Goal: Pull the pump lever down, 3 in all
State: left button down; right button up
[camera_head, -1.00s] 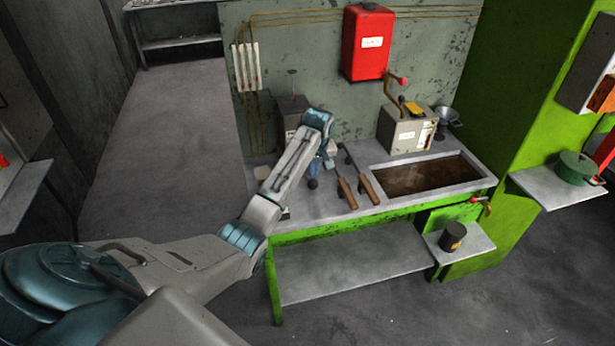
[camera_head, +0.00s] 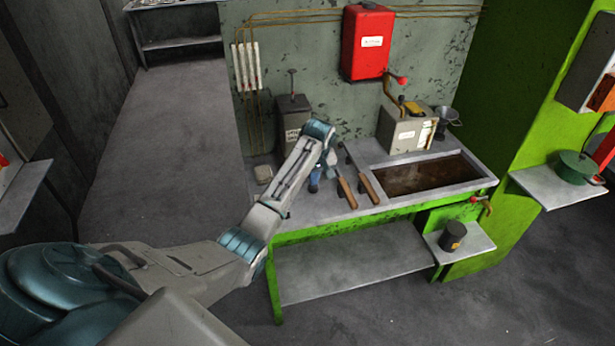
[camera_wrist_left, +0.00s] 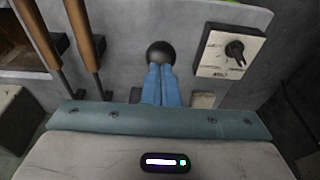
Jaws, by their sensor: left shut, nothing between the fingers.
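A black ball knob (camera_wrist_left: 161,52), which looks like the end of the pump lever, shows in the left wrist view right at the tips of my left gripper (camera_wrist_left: 160,70). The blue fingers are closed together with nothing between them. They seem to touch or overlap the knob; I cannot tell which. In the head view my left gripper (camera_head: 316,180) is low over the left part of the bench, left of the wooden-handled tools. The lever's shaft is hidden. My right gripper is not in view.
Two wooden-handled tools (camera_head: 358,188) lie beside the gripper, left of a sunken trough (camera_head: 425,176). A white plate with a black dial (camera_wrist_left: 230,52) is near the fingers. A grey box (camera_head: 292,117) stands behind my arm. A red tank (camera_head: 367,45) hangs on the wall.

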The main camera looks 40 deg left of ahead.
aim_at(314, 187)
pick_arm(q)
jog(key=shift+s+d+f+b, duration=0.15)
jog(key=shift+f+b, duration=0.05)
jog(key=shift+f, duration=1.1)
jog(key=shift+s+d+f+b, duration=0.15)
jog(key=shift+f+b, duration=0.05)
jog(key=shift+f, duration=1.15)
jog(key=shift+s+d+f+b, duration=0.1)
jog(key=shift+f+b, duration=0.2)
jog(key=shift+f, duration=0.7)
jog(key=r+p, duration=0.2)
jog(key=r, duration=0.1)
jog(key=shift+w+a+r+p, duration=0.2)
jog(key=shift+p, duration=0.1)
jog(key=shift+a+r+b, duration=0.1)
jog(key=shift+r+b, duration=0.1)
jog(key=shift+b, duration=0.1)
jog(key=shift+w+a+r, duration=0.15)
jog(key=shift+r, duration=0.9)
jog(key=shift+w+a+r, duration=0.15)
jog(key=shift+w+r, duration=0.05)
jog(key=shift+r, duration=0.9)
jog(key=shift+w+a+r, duration=0.15)
jog(key=shift+r, duration=0.9)
